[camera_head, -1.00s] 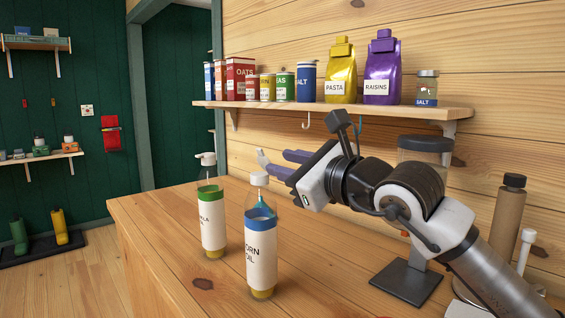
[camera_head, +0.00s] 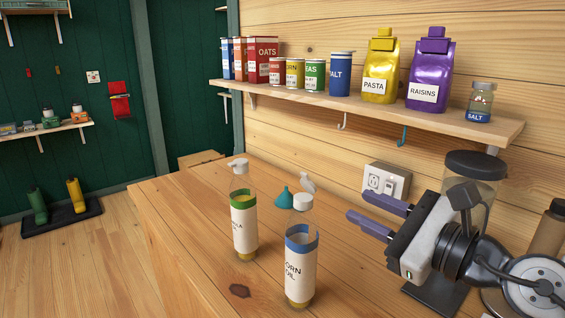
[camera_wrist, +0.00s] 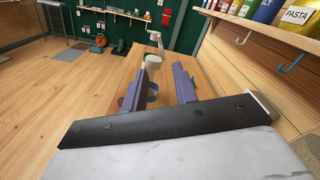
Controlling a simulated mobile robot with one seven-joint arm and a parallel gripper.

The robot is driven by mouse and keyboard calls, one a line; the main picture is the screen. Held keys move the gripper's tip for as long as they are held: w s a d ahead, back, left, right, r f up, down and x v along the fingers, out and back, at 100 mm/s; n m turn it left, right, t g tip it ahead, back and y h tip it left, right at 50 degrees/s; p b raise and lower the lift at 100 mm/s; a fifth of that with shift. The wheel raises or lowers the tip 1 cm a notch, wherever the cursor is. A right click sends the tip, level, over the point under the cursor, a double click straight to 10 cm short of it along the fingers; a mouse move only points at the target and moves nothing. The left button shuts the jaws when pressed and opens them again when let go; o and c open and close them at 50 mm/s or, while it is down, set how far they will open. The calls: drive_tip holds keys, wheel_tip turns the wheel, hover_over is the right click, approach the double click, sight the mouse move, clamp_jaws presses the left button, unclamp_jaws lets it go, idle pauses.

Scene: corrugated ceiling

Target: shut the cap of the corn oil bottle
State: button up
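The corn oil bottle (camera_head: 299,262) stands upright on the wooden counter, with a blue band and a white label. Its white cap (camera_head: 303,201) has a pale lid-like piece (camera_head: 307,183) rising tilted above it, seemingly the raised lid. My gripper (camera_head: 367,213) is open and empty, to the right of the bottle and apart from it in the head view, fingers pointing left. In the wrist view the bottle's white cap (camera_wrist: 152,61) appears just beyond and between my spread fingers (camera_wrist: 161,85). The left finger partly hides the bottle body there.
A green-banded bottle (camera_head: 244,225) with a white top stands left of the corn oil bottle. A teal funnel-shaped thing (camera_head: 284,198) shows behind. A wall shelf (camera_head: 400,110) holds bags, tins and a salt jar above. A dark-lidded jar (camera_head: 475,167) is behind my gripper.

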sight(311, 181)
drive_tip(key=p+x, duration=0.5)
drive_tip(key=x, duration=0.7)
drive_tip(key=shift+w+a+r+p, duration=0.1)
drive_tip(key=shift+w+a+p, duration=0.15)
drive_tip(key=shift+p, duration=0.05)
drive_tip(key=shift+w+a, duration=0.3)
drive_tip(key=shift+w, duration=0.05)
clamp_jaws()
